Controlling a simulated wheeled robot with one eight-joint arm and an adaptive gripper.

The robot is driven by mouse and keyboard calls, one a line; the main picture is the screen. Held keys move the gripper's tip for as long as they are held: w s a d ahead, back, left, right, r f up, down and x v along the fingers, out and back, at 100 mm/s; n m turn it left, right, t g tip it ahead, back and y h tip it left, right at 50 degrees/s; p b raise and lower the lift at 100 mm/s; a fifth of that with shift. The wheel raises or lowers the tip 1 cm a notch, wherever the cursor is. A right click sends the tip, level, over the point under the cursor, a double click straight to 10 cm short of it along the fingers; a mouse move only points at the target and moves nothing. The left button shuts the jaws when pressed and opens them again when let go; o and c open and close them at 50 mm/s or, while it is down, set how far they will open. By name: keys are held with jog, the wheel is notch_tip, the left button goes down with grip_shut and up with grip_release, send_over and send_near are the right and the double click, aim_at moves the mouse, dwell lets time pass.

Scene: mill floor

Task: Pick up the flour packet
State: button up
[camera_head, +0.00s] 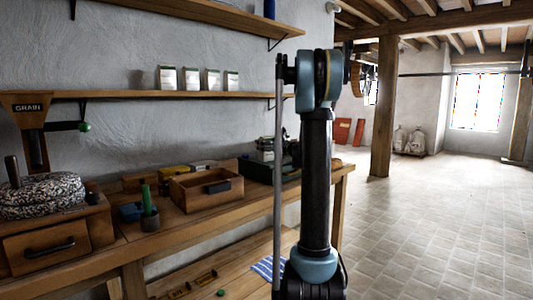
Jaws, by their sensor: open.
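Several small upright packets stand in a row on the middle wall shelf (130,94). They are pale with darker tops, and include a left packet (167,78) and a right packet (231,81). Their labels are too small to read, so I cannot tell which is the flour packet. My arm stands upright right of the shelf, apart from the packets. My gripper is not visible in this view.
A wooden bench (190,232) below the shelf holds a grain mill with a speckled stone (45,190), a green-handled tool (147,200) and an open wooden box (205,190). An upper shelf (215,14) hangs above. A wooden post (383,110) stands right; the tiled floor (440,220) is clear.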

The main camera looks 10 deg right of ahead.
jog(key=shift+w+a, duration=0.1)
jog(key=shift+w, duration=0.1)
jog(key=c, duration=1.5)
jog(key=shift+o, duration=0.2)
jog(key=shift+r, duration=0.1)
